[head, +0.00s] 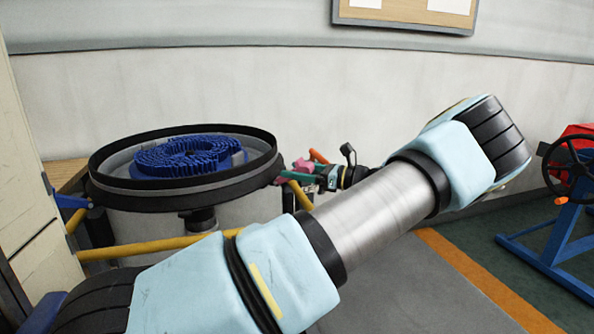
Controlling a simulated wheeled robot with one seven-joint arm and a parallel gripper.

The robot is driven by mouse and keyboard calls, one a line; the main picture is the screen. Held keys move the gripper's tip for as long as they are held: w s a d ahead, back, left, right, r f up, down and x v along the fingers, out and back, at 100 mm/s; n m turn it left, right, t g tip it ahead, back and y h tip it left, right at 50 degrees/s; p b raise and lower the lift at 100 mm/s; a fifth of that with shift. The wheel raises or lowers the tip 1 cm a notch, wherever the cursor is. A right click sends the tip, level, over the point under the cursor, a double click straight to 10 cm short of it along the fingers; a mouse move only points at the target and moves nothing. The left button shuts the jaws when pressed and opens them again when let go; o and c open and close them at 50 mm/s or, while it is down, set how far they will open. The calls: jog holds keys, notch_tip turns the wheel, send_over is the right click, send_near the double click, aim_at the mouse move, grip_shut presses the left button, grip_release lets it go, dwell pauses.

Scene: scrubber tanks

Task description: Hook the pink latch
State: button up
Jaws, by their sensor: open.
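The pink latch (300,165) shows as a small pink piece at the right side of the round tank (145,222), just below its black rim. My gripper (314,171) is just right of it, with its fingers toward the tank. The gripper is open. Small green and orange-red parts show among the fingers and latch; I cannot tell which belongs to which. At this size I cannot tell whether the gripper touches the latch or how the latch sits. My arm crosses in front and hides the lower right of the tank.
The tank is open, with a coiled blue insert (188,155) inside. A yellow rail (150,247) runs around its front. A pale panel (30,190) stands at the left. A blue stand with a black handwheel (572,170) is at far right. Floor between is clear.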

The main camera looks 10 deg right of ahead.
grip_shut()
dwell(0.6)
dwell(0.8)
